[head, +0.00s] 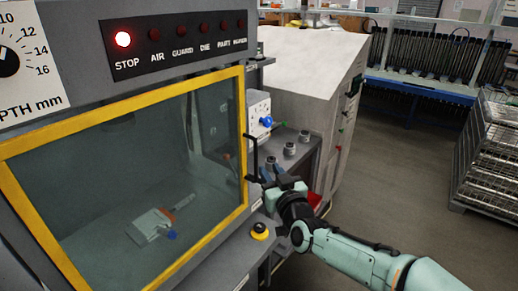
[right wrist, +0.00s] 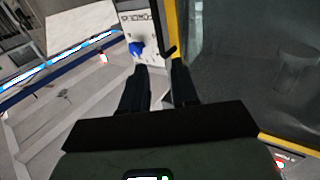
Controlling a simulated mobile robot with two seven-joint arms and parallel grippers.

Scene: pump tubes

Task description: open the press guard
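The press guard (head: 240,110) is a clear panel in a yellow frame and looks shut across the front of the press. A black upright handle (head: 250,150) stands at its right edge. My right gripper (head: 272,174) is just right of the handle's lower end. In the right wrist view, my right gripper (right wrist: 160,64) has its fingers apart with nothing between them. The handle (right wrist: 163,28) shows beyond the fingertips, near the right finger; contact cannot be told. The guard's yellow frame (right wrist: 179,45) runs to the right of it. My left gripper is not in view.
Behind the guard lies a small pale fixture (head: 147,226) with a blue knob. A lamp panel (head: 180,38) above shows STOP lit red. A white unit with a blue knob (head: 266,121) is close beside the handle. A yellow-and-black button (head: 260,231) sits below. Open floor lies right.

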